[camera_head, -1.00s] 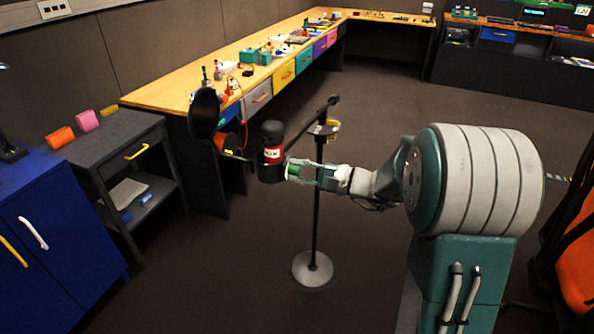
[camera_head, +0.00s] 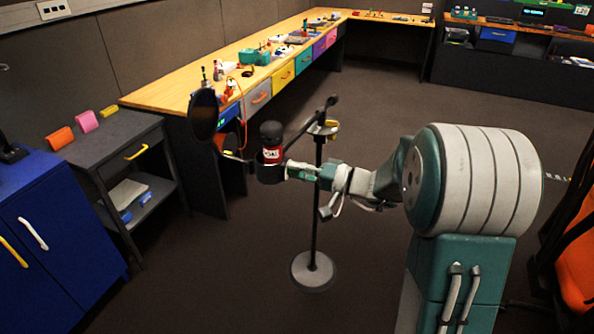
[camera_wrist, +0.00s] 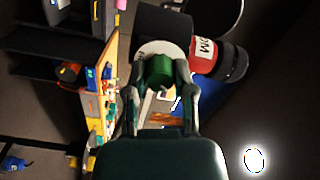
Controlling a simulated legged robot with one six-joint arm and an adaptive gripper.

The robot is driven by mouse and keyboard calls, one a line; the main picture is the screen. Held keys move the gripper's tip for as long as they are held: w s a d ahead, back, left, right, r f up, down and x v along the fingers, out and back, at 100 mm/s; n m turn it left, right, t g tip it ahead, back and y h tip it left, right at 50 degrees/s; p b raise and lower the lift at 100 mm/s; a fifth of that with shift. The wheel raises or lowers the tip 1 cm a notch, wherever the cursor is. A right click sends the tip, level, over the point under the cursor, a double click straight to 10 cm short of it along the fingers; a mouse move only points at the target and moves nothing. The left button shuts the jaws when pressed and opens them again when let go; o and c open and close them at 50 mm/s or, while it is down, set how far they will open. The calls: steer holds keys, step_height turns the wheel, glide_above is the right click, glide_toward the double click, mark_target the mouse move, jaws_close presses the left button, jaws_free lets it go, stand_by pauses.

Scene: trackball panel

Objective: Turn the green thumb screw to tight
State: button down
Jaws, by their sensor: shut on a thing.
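The green thumb screw (camera_wrist: 159,72) sits between the two fingertips of my gripper (camera_wrist: 160,84) in the wrist view, with its round end facing me. My gripper is shut on it. In the head view my gripper (camera_head: 298,171) reaches left to the dark holder on the stand, and its fingers largely hide the screw. Beyond the screw is a black mount holding a red and black cylinder (camera_head: 272,153) with a white label, upright in the head view. The cylinder also shows in the wrist view (camera_wrist: 205,52).
A black stand (camera_head: 318,220) on a round grey base carries the mount, and a dark round disc (camera_head: 204,116) is on its left. A wooden bench (camera_head: 240,70) with coloured drawers runs behind. A dark side table (camera_head: 112,140) stands left. The floor around the stand is clear.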

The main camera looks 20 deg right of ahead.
steer(key=shift+s+f+n, duration=0.1)
steer(key=shift+f+n, duration=0.2)
steer(key=shift+n, duration=0.1)
steer(key=shift+c, duration=2.2)
jaws_free()
steer(key=shift+r, duration=0.1)
steer(key=v, duration=1.1)
steer(key=shift+d, duration=0.35)
steer(key=shift+s, duration=0.15)
